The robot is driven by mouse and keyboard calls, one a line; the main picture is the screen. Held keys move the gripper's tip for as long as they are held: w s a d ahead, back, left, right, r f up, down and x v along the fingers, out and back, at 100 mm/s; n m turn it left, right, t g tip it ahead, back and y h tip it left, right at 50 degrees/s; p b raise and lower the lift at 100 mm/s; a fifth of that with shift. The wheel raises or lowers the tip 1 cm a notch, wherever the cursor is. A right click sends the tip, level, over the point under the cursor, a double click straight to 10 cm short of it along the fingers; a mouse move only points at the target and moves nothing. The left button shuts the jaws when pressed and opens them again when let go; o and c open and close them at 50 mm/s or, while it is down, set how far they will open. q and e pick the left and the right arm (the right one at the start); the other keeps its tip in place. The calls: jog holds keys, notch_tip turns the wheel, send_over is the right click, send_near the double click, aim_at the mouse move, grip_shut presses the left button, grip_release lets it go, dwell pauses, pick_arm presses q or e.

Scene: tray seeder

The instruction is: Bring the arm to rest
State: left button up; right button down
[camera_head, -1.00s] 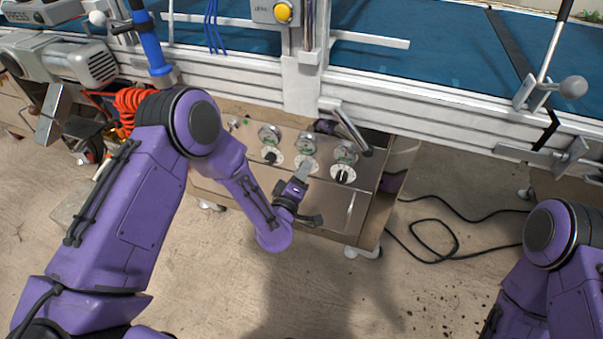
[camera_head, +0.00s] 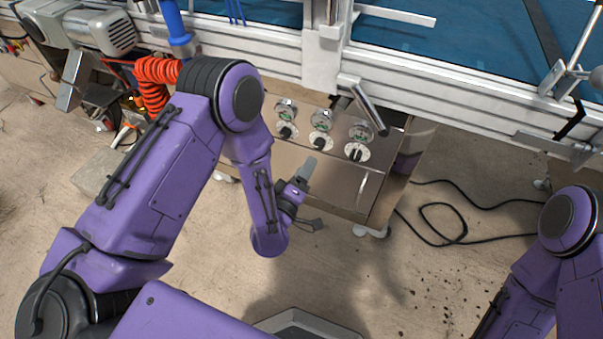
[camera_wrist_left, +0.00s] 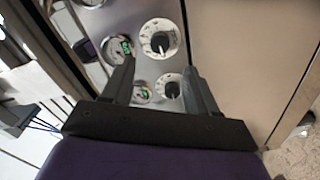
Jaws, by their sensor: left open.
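My left gripper (camera_head: 306,172) is in front of the steel control panel (camera_head: 335,187), below its row of dials. In the left wrist view, my left gripper (camera_wrist_left: 160,80) has its two fingers apart with nothing held between them. Past the fingertips are a black knob on a white dial (camera_wrist_left: 160,40) and a second knob (camera_wrist_left: 172,89). Whether the fingers touch the panel cannot be told. My right arm shows at the right edge of the head view, but its gripper is not in view.
Several gauges and knobs (camera_head: 320,142) sit on the panel's upper part. A metal lever (camera_head: 368,108) juts out above them. The white machine rail (camera_head: 430,83) runs behind. An orange coiled hose (camera_head: 154,88) hangs at left. Black cable (camera_head: 440,222) lies on the open floor at right.

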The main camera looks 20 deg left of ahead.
pick_arm(q)
jog(key=shift+s, duration=1.2)
jog(key=s+a+f+m+g+y, duration=0.1)
jog(key=s+a+f+m+g, duration=0.25)
jog(key=s+f, duration=0.3)
jog(key=s+a+f+m+g+y, duration=0.1)
jog(key=s+a+f+m+g, duration=0.15)
jog(key=s+f+g, duration=0.35)
jog(key=s+a+f+g+y, duration=0.1)
jog(key=s+a+f+g, duration=0.25)
jog(key=s, duration=0.35)
jog(key=s+a+f+g+y, duration=0.1)
jog(key=s+a+f+g, duration=0.1)
jog(key=s+a, duration=0.35)
notch_tip(320, 180, up, 24)
jog(key=s+d+p, duration=0.1)
jog(key=d+p, duration=0.1)
jog(key=p, duration=2.2)
jog(key=shift+r, duration=0.2)
